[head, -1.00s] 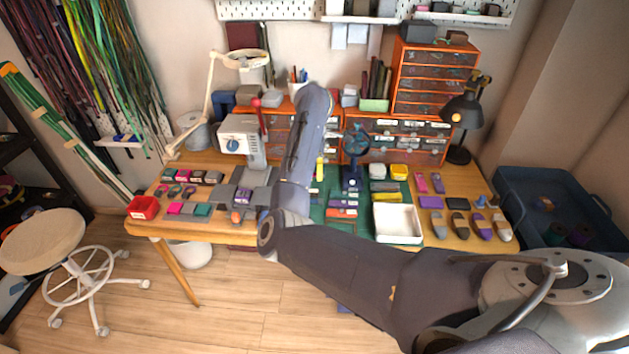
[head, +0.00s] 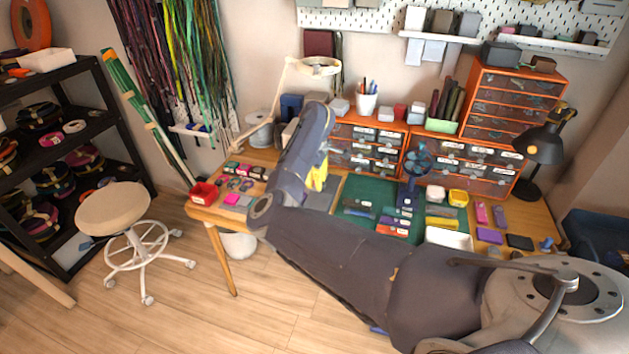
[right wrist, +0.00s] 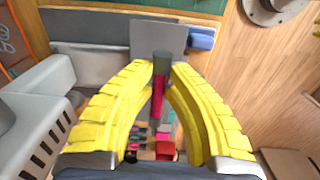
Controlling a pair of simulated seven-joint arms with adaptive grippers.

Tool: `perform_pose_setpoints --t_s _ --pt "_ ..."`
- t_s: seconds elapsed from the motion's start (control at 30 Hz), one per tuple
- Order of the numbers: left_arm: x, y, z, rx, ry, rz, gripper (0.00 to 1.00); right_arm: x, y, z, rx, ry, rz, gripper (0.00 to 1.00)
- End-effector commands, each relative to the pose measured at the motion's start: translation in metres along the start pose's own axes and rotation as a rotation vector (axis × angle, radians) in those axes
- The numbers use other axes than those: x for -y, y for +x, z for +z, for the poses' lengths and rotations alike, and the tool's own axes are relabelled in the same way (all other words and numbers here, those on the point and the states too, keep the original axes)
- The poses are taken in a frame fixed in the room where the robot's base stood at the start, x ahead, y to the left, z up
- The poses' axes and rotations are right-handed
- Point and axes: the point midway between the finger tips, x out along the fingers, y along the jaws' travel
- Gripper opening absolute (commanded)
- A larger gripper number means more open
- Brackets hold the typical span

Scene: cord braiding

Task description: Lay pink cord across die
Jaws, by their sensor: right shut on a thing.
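My right gripper (head: 317,176) shows as yellow fingers just past my arm, over the left half of the workbench. In the right wrist view its curved yellow fingers (right wrist: 163,78) are closed on a slim pink piece with a dark grey end, which I take to be the pink cord (right wrist: 157,102). It is held clear of the table, pointing away from the palm. I cannot make out the die; my arm hides much of the press area in the head view. My left gripper is not in view.
A pale vented machine body (right wrist: 38,112) stands close left of the fingers. A red bin (head: 204,192) sits at the bench's left end, near small coloured pieces. A green mat (head: 356,190), a white tray (head: 448,238) and orange drawers (head: 508,100) lie right. A stool (head: 112,208) stands left.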

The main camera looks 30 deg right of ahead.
Motion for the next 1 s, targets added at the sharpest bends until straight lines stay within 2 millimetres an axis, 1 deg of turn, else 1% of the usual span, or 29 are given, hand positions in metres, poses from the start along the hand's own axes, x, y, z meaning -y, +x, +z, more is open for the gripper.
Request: perform_pose_setpoints --t_s 0.03,0.17,0.3,0.8,1.0 --pt "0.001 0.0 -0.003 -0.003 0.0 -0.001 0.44 -0.003 -0.001 0.0 -0.001 0.003 0.002 0.0" --pt "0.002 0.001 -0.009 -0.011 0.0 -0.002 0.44 -0.005 0.002 -0.001 0.001 0.0 0.001 0.0" --pt "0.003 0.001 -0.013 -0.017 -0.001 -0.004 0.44 -0.005 0.009 -0.001 0.002 -0.004 0.0 0.0" --pt "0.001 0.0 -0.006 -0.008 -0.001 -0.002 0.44 -0.005 0.047 -0.002 0.001 -0.005 0.0 0.0" --pt "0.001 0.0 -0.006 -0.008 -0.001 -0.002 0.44 -0.005 0.057 -0.001 0.001 -0.004 0.001 0.0"
